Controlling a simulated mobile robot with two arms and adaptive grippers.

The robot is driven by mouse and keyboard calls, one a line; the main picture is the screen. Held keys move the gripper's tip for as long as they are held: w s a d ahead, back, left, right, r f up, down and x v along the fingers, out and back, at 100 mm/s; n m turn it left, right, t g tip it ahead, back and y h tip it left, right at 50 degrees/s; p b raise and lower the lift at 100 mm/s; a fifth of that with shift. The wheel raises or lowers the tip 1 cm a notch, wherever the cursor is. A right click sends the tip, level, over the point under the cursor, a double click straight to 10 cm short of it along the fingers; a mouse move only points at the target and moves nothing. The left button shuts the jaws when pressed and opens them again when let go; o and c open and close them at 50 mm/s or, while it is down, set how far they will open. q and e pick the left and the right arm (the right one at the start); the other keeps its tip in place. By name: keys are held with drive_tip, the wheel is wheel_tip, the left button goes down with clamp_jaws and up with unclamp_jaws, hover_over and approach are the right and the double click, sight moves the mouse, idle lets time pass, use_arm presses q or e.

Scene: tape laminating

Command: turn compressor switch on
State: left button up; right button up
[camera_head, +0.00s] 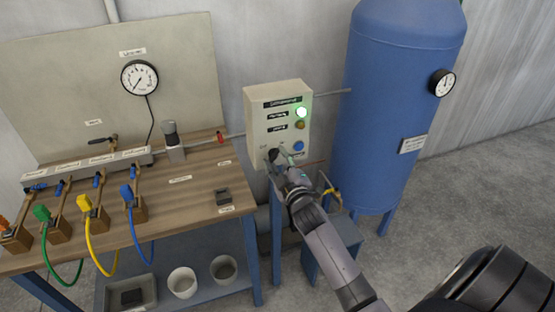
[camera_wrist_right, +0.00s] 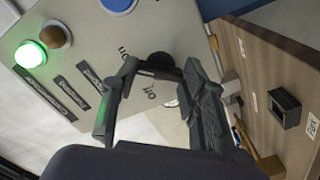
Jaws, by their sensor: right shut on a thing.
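The compressor control box (camera_head: 262,110) is a cream panel on the wall, with a lit green lamp (camera_head: 302,112), an amber lamp (camera_head: 300,125) and a blue button (camera_head: 298,146). Its black rotary switch (camera_head: 273,155) sits low on the face. In the right wrist view the switch (camera_wrist_right: 158,58) lies between the fingertips, beside the printed words "on" and "off". My right gripper (camera_head: 282,159) is at the box's lower face, shut on the switch; its fingers (camera_wrist_right: 162,75) partly hide the knob. The knob's exact angle is hard to tell. My left gripper is not in view.
A blue tank (camera_head: 400,110) with a gauge (camera_head: 442,83) stands right of the box. A wooden bench (camera_head: 190,195) on the left carries hoses with coloured connectors and a small dark holder (camera_head: 223,196).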

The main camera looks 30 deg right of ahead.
drive_tip(key=shift+m, duration=0.6)
drive_tip(key=shift+f, duration=0.1)
drive_tip(key=o, duration=1.2)
drive_tip(key=shift+c, duration=0.2)
drive_tip(key=shift+s, duration=0.1)
drive_tip(key=v, duration=1.1)
drive_tip(key=shift+s, duration=0.4)
